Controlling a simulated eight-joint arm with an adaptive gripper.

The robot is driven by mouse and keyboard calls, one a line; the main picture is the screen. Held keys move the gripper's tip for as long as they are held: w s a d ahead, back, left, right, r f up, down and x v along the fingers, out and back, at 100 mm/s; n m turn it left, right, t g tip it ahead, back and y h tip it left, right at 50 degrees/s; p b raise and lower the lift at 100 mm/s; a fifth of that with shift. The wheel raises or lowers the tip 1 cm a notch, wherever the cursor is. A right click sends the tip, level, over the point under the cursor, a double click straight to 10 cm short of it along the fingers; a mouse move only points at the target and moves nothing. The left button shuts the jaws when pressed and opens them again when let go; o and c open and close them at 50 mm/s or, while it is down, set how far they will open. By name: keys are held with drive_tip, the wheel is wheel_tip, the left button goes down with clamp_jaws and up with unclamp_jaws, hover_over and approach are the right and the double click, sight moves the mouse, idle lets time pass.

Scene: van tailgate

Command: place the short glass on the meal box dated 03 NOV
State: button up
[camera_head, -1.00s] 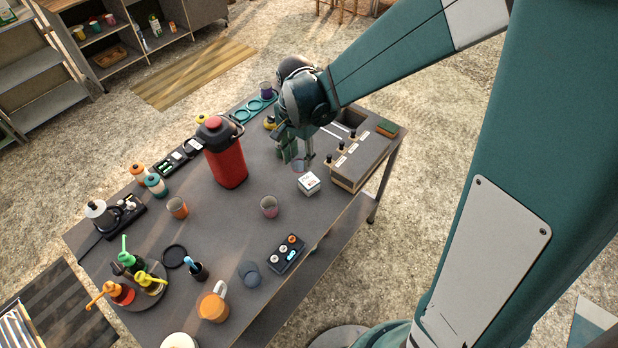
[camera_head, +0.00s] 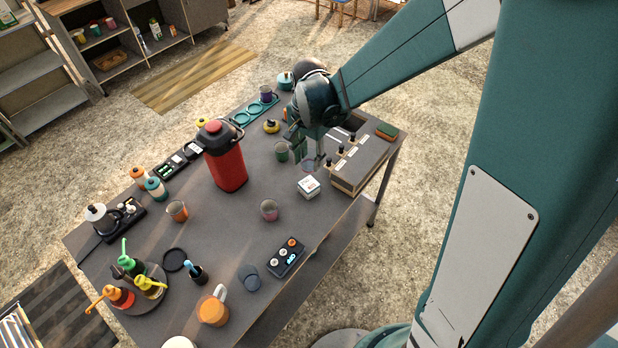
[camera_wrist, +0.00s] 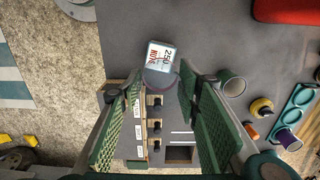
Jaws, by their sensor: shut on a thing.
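My gripper (camera_wrist: 178,85) is shut on a short clear glass (camera_wrist: 158,80), whose rim shows between the fingertips in the wrist view. In the head view the gripper (camera_head: 310,155) holds the glass just behind a small white meal box (camera_head: 308,188) on the table. In the wrist view the box (camera_wrist: 163,55) carries red lettering with "NOV"; I cannot read its day number surely. The glass overlaps the box's near edge in that view, and I cannot tell whether they touch.
A wooden box with black knobs (camera_head: 358,165) stands right of the meal box. A green cup (camera_head: 282,151) is left of the gripper. The table front of the meal box is clear.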

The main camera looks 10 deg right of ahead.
sight(309, 151)
drive_tip(key=shift+f, duration=2.3)
drive_tip(key=shift+f+b, duration=0.3)
drive_tip(key=shift+f, duration=1.75)
drive_tip(key=shift+f, duration=0.25)
drive_tip(key=o, duration=0.9)
drive_tip(key=shift+r, duration=0.1)
drive_tip(key=shift+r, duration=0.25)
drive_tip(key=shift+r+p, duration=0.45)
drive_tip(key=shift+r, duration=5.45)
